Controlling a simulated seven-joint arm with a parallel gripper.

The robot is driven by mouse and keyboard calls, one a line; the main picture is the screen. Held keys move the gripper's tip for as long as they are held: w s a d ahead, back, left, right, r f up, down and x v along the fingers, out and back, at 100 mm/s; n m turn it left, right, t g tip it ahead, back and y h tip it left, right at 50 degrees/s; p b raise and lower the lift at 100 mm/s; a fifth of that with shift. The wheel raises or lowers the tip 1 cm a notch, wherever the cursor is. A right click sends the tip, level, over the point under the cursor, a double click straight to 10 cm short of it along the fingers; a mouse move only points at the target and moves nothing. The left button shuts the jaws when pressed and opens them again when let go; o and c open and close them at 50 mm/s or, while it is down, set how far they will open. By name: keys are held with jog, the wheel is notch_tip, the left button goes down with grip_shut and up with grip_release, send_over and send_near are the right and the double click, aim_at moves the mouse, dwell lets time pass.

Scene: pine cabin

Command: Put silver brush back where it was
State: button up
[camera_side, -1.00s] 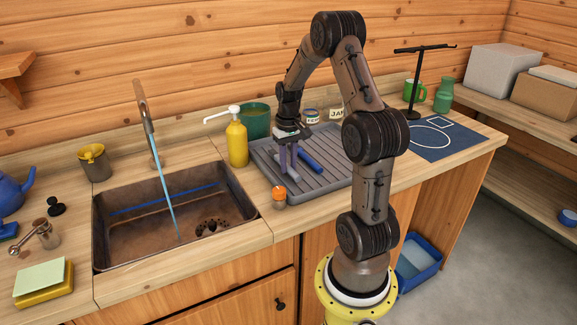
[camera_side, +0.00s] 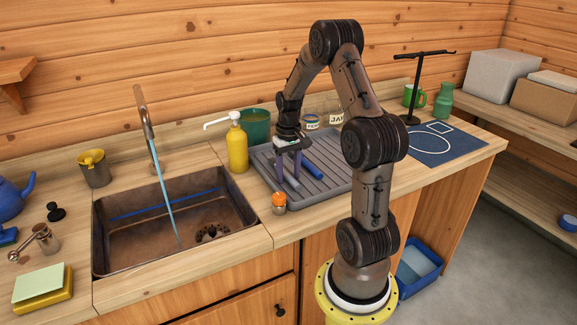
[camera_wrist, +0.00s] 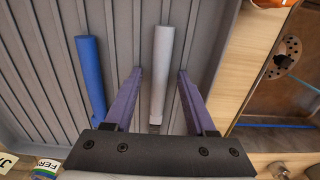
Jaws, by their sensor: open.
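The silver brush (camera_wrist: 161,62), a pale grey rod, lies on the ribbed grey drying tray (camera_wrist: 130,22). In the side view the brush (camera_side: 291,181) is partly hidden by my gripper (camera_side: 288,175). In the wrist view my gripper (camera_wrist: 160,75) is open, with one purple finger on each side of the brush and a visible gap to both. I cannot tell how far above the tray the fingertips are. A blue rod (camera_wrist: 90,75) lies beside the brush, outside the fingers; it also shows in the side view (camera_side: 313,166).
A small orange-topped jar (camera_side: 279,203) stands at the tray's near edge. A yellow soap bottle (camera_side: 237,145), a green pot (camera_side: 256,122) and labelled jars (camera_side: 312,122) stand behind. The sink (camera_side: 170,215) with running water is left; a dark stand (camera_side: 412,90) is right.

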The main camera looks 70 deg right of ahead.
aim_at(288, 175)
notch_tip(288, 175, up, 12)
jog(key=w+a+r+n+t+h, duration=0.1)
jog(key=a+r+n, duration=0.15)
jog(key=a, duration=0.55)
jog(key=w+a+r+n+t, duration=0.1)
jog(key=a+r, duration=0.3)
jog(key=a, duration=0.4)
jog(key=s+a+n+t, duration=0.1)
jog(key=s+a+n, duration=0.1)
jog(key=s+a, duration=0.3)
jog(key=s+a+f+n+t+y, duration=0.1)
jog(key=s+a+n+t, duration=0.1)
jog(key=a, duration=0.8)
jog(key=s+n, duration=0.1)
jog(key=s, duration=0.1)
jog(key=shift+s+t, duration=0.3)
jog(key=shift+s, duration=0.05)
jog(key=shift+n, duration=0.25)
jog(key=shift+c, duration=0.2)
